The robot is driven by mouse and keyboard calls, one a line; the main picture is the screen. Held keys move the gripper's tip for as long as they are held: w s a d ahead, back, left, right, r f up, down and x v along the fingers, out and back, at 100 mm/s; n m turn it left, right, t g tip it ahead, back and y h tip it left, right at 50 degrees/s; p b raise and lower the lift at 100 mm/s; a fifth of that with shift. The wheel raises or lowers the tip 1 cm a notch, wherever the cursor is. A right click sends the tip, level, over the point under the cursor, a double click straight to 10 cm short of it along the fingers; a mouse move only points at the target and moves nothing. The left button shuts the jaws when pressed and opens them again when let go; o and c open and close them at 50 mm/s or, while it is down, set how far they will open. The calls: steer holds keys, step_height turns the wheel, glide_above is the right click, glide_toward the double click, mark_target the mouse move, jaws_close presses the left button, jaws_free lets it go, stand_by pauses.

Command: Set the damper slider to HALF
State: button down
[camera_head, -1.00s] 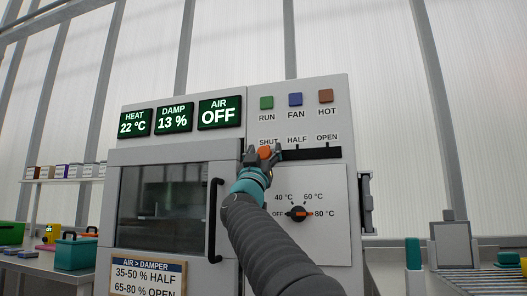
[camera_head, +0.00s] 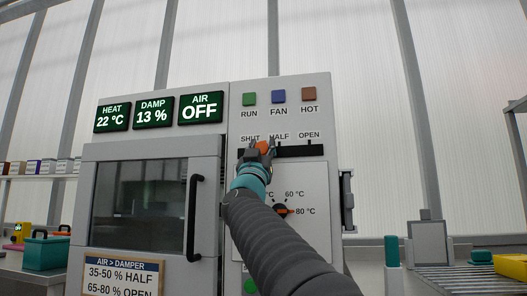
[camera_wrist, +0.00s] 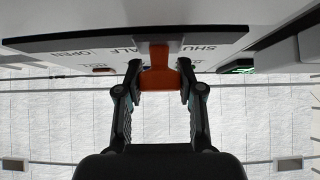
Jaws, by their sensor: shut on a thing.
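The damper slider is an orange knob (camera_head: 262,147) in a black horizontal slot (camera_head: 302,151) on the grey machine's right panel. The labels SHUT, HALF and OPEN stand above the slot from left to right. The knob sits between SHUT and HALF. My gripper (camera_head: 257,152) is shut on the knob, with a finger on each side. In the wrist view the labels appear upside down, and the orange knob (camera_wrist: 158,78) shows between the two dark fingertips, between the SHUT and HALF labels.
RUN (camera_head: 250,99), FAN (camera_head: 279,96) and HOT (camera_head: 308,94) buttons sit above the slot. A temperature dial (camera_head: 281,209) is below, partly behind my arm. The door handle (camera_head: 193,217) projects at left. Displays (camera_head: 153,113) read 22 °C, 13 %, AIR OFF. A sign (camera_head: 123,278) reads 35-50 % HALF.

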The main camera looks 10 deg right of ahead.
steer(key=shift+a, duration=0.15)
steer(key=c, duration=0.7)
jaws_free()
steer(key=v, duration=1.2)
steer(key=shift+w+f, duration=0.1)
